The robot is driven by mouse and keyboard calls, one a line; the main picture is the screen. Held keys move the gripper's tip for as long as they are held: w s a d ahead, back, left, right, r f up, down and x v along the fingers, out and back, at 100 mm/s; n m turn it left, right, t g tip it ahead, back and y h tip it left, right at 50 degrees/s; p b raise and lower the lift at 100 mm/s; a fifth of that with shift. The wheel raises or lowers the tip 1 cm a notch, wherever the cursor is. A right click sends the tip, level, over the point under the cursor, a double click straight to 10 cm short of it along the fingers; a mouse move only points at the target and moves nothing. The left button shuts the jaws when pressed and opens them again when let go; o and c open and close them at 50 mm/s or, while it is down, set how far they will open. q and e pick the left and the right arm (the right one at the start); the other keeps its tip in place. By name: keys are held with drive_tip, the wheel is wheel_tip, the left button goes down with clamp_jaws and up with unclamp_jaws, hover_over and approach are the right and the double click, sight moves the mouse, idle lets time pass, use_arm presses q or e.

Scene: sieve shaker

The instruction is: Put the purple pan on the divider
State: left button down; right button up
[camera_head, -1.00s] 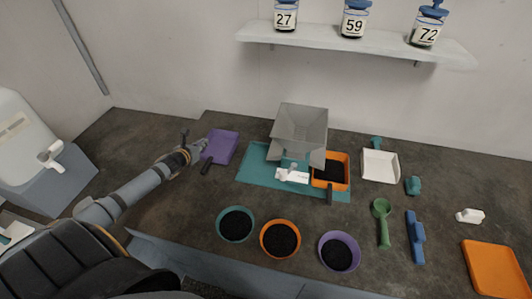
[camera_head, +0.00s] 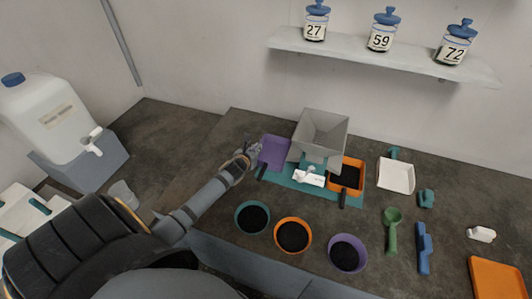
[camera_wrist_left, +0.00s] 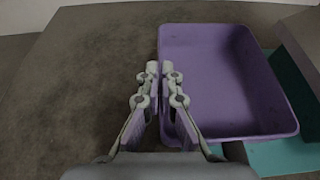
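The purple pan (camera_head: 275,152) is just left of the grey divider (camera_head: 323,128), over the left end of the teal mat (camera_head: 318,189). My left gripper (camera_head: 254,153) is shut on the pan's left wall; the wrist view shows the fingertips (camera_wrist_left: 160,72) on both sides of the purple rim (camera_wrist_left: 225,80). The pan looks empty and roughly level. I cannot tell how far it is above the mat. The orange pan (camera_head: 347,188) with black grains sits at the divider's right side. My right gripper is not in view.
Teal, orange and purple bowls (camera_head: 347,254) of black grains stand in front of the mat. A white tray (camera_head: 397,175), a green scoop (camera_head: 392,230) and a blue tool (camera_head: 424,248) lie at the right. Numbered jars stand on the wall shelf (camera_head: 390,57). The counter left of the pan is clear.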

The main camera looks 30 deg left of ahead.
sight(266, 158)
use_arm(q)
drive_tip(key=d, duration=0.2)
drive_tip(key=w+d, duration=0.1)
drive_tip(key=d, duration=0.1)
drive_tip(key=shift+f+p, duration=0.2)
drive_tip(key=shift+p, duration=0.2)
drive_tip(key=shift+f, duration=0.45)
drive_tip(key=shift+a+f, duration=0.1)
drive_tip(key=c, duration=1.5)
unclamp_jaws()
drive_tip(key=shift+s, duration=0.1)
drive_tip(key=v, duration=1.2)
drive_tip(key=shift+b, duration=0.4)
